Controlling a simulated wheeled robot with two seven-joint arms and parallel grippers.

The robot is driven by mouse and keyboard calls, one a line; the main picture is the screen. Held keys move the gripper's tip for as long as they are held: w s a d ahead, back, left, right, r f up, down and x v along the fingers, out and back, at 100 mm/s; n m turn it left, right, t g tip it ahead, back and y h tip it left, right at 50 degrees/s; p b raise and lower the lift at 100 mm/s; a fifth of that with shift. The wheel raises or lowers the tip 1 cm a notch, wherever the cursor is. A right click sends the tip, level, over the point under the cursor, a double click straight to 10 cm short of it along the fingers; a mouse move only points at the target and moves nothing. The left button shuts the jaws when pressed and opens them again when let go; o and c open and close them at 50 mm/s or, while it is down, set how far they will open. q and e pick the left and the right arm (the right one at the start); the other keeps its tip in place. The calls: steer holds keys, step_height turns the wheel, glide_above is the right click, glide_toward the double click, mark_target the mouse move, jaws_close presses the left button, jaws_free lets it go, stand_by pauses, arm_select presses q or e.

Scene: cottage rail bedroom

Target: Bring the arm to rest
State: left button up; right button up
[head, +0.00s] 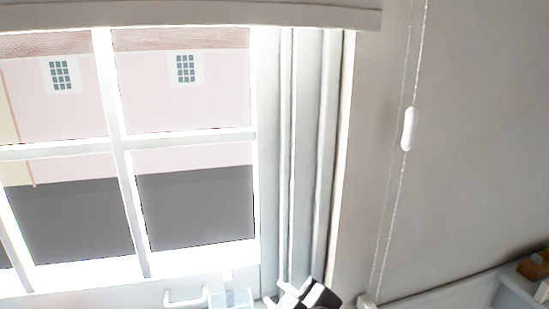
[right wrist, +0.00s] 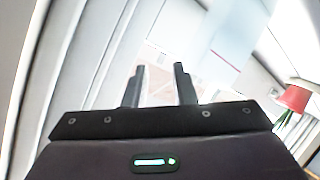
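My right gripper (head: 312,293) shows at the bottom edge of the head view, in front of the window's right side; only a small black and white part of it is in the frame. In the right wrist view its two dark fingers (right wrist: 160,70) stand apart with nothing between them. My left gripper is in neither view.
A white-framed window (head: 118,150) fills the left of the head view. A blind cord with a white toggle (head: 409,129) hangs by the grey wall (head: 480,130). A white handle (head: 187,300) is low on the window. A red pot-like object (right wrist: 293,98) shows at right in the wrist view.

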steer(key=s+d+f+m+g+h, duration=0.7)
steer(key=s+d+f+m+g, duration=0.3)
steer(key=s+d+f, duration=0.9)
step_height(320, 180, down, 30)
steer(key=w, duration=0.1)
steer(key=s+d+f, duration=0.2)
steer(key=s+f, duration=0.7)
steer(key=s, duration=0.1)
steer(key=s+d+f+g+p, duration=0.1)
steer(key=s+d+f, duration=0.1)
steer(key=s+f, duration=0.7)
steer(key=shift+s+f+m, duration=0.3)
steer(key=shift+s+f, duration=0.1)
